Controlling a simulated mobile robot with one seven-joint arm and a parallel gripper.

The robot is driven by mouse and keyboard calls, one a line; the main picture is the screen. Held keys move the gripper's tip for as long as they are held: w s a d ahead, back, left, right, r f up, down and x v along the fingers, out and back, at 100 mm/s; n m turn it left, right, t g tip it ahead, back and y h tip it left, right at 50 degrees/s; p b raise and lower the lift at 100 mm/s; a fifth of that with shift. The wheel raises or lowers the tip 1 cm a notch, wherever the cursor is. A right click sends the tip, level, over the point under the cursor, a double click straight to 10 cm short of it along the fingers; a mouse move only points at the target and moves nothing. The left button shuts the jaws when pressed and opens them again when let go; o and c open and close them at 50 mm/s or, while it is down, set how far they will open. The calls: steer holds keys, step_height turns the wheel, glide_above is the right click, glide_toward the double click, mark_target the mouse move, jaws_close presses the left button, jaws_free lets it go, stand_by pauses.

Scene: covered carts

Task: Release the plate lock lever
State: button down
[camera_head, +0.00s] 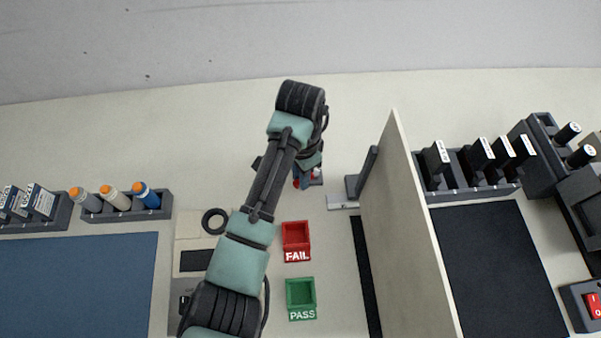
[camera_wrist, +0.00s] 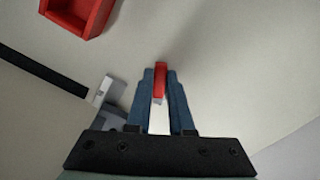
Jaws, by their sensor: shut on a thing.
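My gripper (camera_wrist: 160,78) has blue fingers and is shut on a narrow red piece (camera_wrist: 160,68), which looks like the handle of the plate lock lever. My arm and wrist hide most of the lever's mount, and I see no plate clearly.
A red FAIL bin (camera_head: 296,255) and a green PASS bin (camera_head: 301,315) stand in front of my gripper. A grey upright bracket (camera_head: 361,180) and a tall beige partition (camera_head: 400,220) stand to the right. A black ring (camera_head: 214,221) lies left of my arm.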

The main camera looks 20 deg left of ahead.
steer(key=shift+w+a+r+m+p, duration=0.1)
steer(key=shift+w+m+p, duration=0.05)
steer(key=shift+m+p, duration=0.4)
steer(key=shift+w+a+m, duration=0.1)
steer(key=shift+a+m, duration=0.05)
steer(key=shift+m, duration=0.3)
steer(key=c, duration=0.8)
jaws_free()
step_height(320, 180, up, 13)
steer(key=p, duration=0.3)
